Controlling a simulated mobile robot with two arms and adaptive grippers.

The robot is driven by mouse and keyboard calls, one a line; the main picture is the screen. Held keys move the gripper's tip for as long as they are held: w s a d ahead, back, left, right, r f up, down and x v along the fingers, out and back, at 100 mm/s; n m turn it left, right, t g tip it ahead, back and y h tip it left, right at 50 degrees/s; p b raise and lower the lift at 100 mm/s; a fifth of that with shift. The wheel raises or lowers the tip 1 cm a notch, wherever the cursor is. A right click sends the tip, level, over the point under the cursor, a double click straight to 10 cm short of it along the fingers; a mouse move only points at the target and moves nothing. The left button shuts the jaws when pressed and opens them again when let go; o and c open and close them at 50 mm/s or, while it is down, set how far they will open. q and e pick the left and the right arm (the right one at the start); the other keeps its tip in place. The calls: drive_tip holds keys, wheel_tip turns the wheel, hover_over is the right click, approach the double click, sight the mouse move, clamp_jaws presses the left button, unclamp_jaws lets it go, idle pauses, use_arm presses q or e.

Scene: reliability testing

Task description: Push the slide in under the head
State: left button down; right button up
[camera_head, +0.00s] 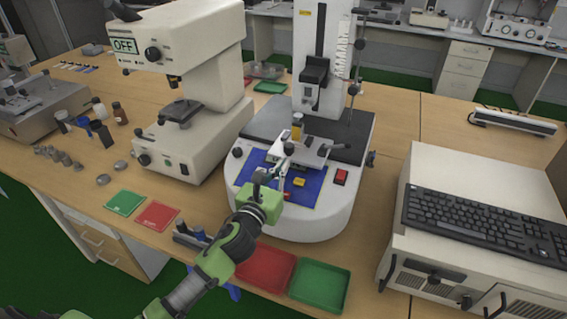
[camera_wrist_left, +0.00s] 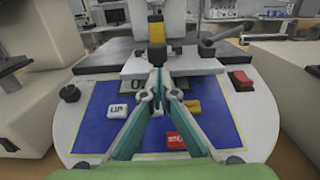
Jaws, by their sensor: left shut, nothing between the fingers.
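The testing machine (camera_head: 335,200) stands mid-table with a white base and a blue control panel. Its slide, a light grey plate (camera_head: 312,152), sits above the panel and also shows in the wrist view (camera_wrist_left: 200,66). The head (camera_head: 297,124), dark with a yellow part, hangs on the column just above and behind the slide's front edge; its yellow part shows in the wrist view (camera_wrist_left: 157,34). My left gripper (camera_head: 286,152) is shut and empty. Its fingertips (camera_wrist_left: 157,66) are at the middle of the slide's front edge; I cannot tell whether they touch. My right gripper is not in view.
A microscope-like device (camera_head: 195,100) stands left, a keyboard (camera_head: 490,228) on a white case right. Red (camera_head: 262,270) and green (camera_head: 320,287) trays lie in front.

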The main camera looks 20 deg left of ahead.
sight(292, 150)
use_arm(q)
drive_tip(key=shift+w, duration=0.4)
drive_tip(key=w, duration=0.7)
drive_tip(key=shift+w+d, duration=0.1)
drive_tip(key=shift+d, duration=0.05)
idle(0.3)
